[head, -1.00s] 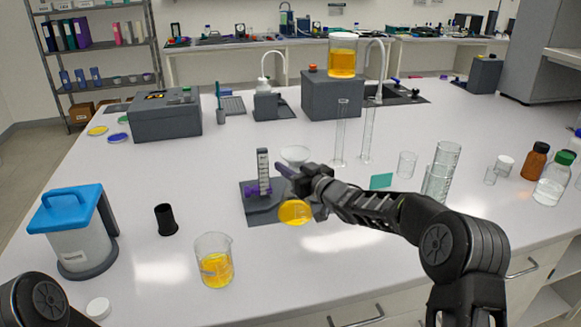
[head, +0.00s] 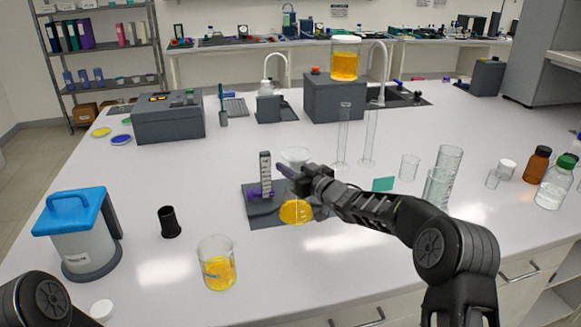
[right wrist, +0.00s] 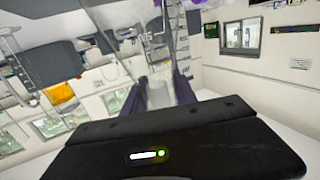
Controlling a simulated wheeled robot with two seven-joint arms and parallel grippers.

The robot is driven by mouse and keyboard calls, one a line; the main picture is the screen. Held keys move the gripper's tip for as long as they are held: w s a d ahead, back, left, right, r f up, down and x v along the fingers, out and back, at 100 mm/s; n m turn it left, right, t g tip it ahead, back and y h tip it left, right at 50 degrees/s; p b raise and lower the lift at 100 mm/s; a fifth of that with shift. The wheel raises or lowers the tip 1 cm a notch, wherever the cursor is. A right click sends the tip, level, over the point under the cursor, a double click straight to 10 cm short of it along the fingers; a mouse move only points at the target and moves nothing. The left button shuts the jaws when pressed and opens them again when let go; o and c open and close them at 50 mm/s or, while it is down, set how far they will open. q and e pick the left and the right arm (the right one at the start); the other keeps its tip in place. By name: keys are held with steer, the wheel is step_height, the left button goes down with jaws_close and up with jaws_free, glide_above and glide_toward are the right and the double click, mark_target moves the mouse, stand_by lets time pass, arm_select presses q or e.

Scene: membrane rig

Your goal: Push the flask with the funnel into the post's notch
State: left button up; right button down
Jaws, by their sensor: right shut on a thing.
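The flask (head: 296,212) holds yellow liquid and has a clear funnel (head: 296,154) at its top. It is at the right part of a dark grey base plate (head: 262,222). The grey ribbed post (head: 265,172) with a purple clamp (head: 254,194) rises from the plate, just left of the flask. My right gripper (head: 288,172) is shut on the flask's neck; its purple fingers (right wrist: 168,90) flank clear glass in the right wrist view. The gripper hides the neck, and I cannot tell whether the flask touches the post. My left gripper is out of view.
A beaker of yellow liquid (head: 217,265) and a black cup-like piece (head: 169,222) stand left of the plate. A blue-lidded container (head: 85,235) is farther left. Tall cylinders (head: 342,135) stand behind my right arm. The bench in front of the plate is clear.

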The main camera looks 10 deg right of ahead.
steer(key=c, duration=0.9)
jaws_free()
steer(key=shift+s+d, duration=0.15)
steer(key=shift+s, duration=0.05)
steer(key=b+v, duration=0.2)
steer(key=v, duration=0.4)
steer(key=shift+s, duration=0.1)
steer(key=shift+s+d, duration=0.3)
steer(key=shift+s, duration=0.25)
